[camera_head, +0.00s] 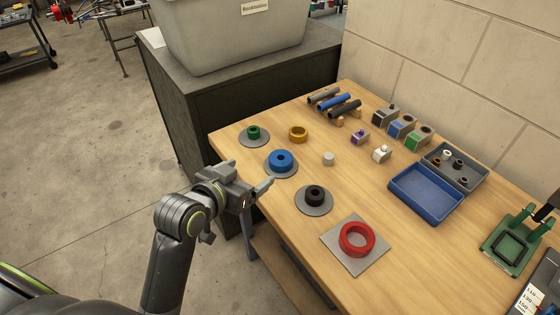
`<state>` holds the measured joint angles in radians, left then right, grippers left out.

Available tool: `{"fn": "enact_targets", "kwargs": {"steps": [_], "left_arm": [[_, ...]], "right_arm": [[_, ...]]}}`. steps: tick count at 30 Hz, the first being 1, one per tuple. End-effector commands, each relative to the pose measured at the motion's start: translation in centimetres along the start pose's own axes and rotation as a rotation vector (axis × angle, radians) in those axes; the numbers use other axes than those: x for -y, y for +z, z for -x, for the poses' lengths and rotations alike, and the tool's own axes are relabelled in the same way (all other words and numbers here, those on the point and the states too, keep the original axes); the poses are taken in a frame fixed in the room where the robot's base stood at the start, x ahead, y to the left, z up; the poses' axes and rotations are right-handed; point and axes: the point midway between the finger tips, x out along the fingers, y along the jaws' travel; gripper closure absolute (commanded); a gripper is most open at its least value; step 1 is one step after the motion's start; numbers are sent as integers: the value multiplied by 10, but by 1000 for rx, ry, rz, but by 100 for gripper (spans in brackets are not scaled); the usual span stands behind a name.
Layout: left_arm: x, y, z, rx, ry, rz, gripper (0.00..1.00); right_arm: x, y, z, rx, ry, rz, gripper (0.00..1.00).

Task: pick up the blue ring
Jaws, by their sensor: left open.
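The blue ring (281,158) sits on a round grey disc (271,171) near the left edge of the wooden table. My left gripper (258,203) is at the table's left edge, in front of the blue ring in the picture. It is open, with nothing between its fingers, and apart from the ring. One finger points toward the table top, and the other hangs lower by the edge. My right gripper is not in view.
A small pale cylinder (328,159) is to the right. A blue tray (427,194) lies farther right.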

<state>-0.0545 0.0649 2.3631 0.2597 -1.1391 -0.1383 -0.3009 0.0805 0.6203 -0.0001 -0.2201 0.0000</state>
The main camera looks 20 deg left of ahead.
Motion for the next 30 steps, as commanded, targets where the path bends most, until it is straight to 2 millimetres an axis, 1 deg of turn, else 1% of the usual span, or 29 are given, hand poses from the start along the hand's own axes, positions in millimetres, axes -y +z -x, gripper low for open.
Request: {"fn": "enact_targets", "kwargs": {"steps": [1, 3, 12, 15, 18, 26, 30], "left_arm": [[-1, 0, -10, 1, 1, 3, 16], [-1, 0, -23, 1, 1, 3, 16], [-1, 1, -74, 2, 0, 2, 16], [-1, 1, -88, 2, 0, 1, 16], [-1, 1, -98, 2, 0, 1, 16], [-3, 3, -111, 2, 0, 3, 16], [-7, 7, -128, 3, 1, 4, 16]], "right_arm": [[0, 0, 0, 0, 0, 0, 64], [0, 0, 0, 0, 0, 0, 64], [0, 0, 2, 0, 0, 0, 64], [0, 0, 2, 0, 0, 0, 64], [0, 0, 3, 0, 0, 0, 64], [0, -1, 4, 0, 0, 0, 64], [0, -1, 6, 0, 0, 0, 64]]}}
